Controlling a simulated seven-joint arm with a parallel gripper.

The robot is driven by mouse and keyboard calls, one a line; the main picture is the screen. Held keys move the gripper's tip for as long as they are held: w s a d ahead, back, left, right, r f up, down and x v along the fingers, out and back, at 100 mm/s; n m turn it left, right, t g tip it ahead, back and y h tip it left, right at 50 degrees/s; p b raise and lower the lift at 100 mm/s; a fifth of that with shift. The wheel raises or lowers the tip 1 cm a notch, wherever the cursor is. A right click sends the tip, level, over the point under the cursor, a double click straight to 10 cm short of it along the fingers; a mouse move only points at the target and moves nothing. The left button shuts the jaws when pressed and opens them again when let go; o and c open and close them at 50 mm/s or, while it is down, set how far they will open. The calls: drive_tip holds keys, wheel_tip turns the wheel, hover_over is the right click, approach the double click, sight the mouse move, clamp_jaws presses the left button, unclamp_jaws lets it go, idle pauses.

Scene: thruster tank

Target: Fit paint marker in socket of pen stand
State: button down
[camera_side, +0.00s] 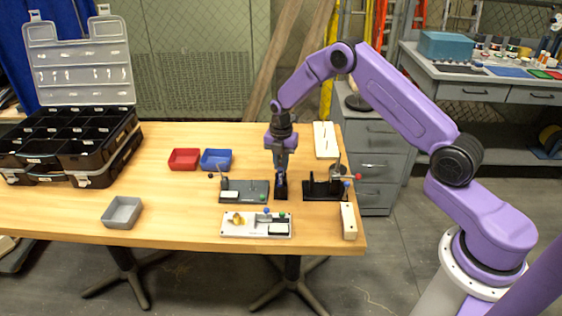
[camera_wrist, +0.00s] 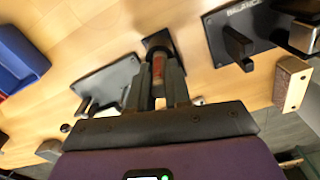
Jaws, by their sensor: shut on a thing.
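The paint marker (camera_wrist: 158,72), with a reddish band, is between the fingers of my gripper (camera_wrist: 158,88) in the wrist view. My gripper (camera_side: 281,153) is shut on it and points straight down in the side view. The small black pen stand (camera_side: 281,188) is directly below it on the wooden table. In the wrist view the stand (camera_wrist: 157,38) shows as a dark square just past the marker's far end. The marker's tip and the socket are hidden, so I cannot tell whether the tip is inside.
A dark grey plate fixture (camera_side: 243,190) stands close left of the stand, and a black fixture with a post (camera_side: 325,190) close right. A white fixture board (camera_side: 256,224) lies in front. Red (camera_side: 184,159) and blue (camera_side: 216,159) bins sit behind left.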

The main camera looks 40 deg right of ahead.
drive_tip(key=c, duration=1)
unclamp_jaws()
wheel_tip(320, 180, up, 21)
drive_tip(key=shift+r, duration=0.2)
idle(0.3)
